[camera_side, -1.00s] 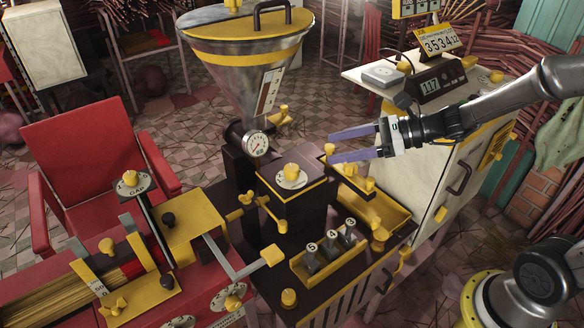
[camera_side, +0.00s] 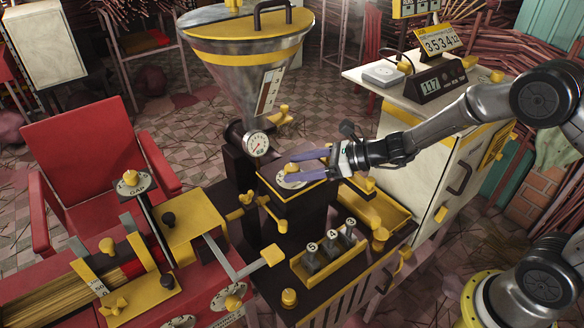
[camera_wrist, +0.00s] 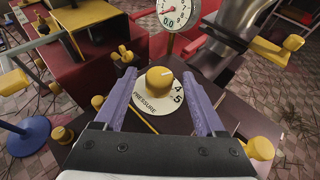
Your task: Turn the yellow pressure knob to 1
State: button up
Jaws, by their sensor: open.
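The yellow pressure knob (camera_wrist: 159,77) sits on a round cream dial marked PRESSURE (camera_wrist: 146,107), with 4 and 5 visible at its right. The knob's top carries a pale mark pointing to the upper right in the wrist view; other numerals are hidden. In the side view the knob (camera_side: 292,168) stands on the dark box in the middle. My gripper (camera_side: 296,165) is open, its two purple fingers reaching over the dial from the right. In the wrist view my gripper (camera_wrist: 158,84) has one finger on each side of the knob, with gaps showing; contact is not visible.
A pressure gauge (camera_side: 256,143) stands just left of the dial, below the metal hopper (camera_side: 245,75). Numbered weights (camera_side: 331,245) sit in a yellow rack in front. Yellow knobs (camera_wrist: 260,148) and a yellow tray (camera_side: 385,212) lie to the right.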

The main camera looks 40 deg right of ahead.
jog(key=shift+x, duration=0.95)
grip_shut()
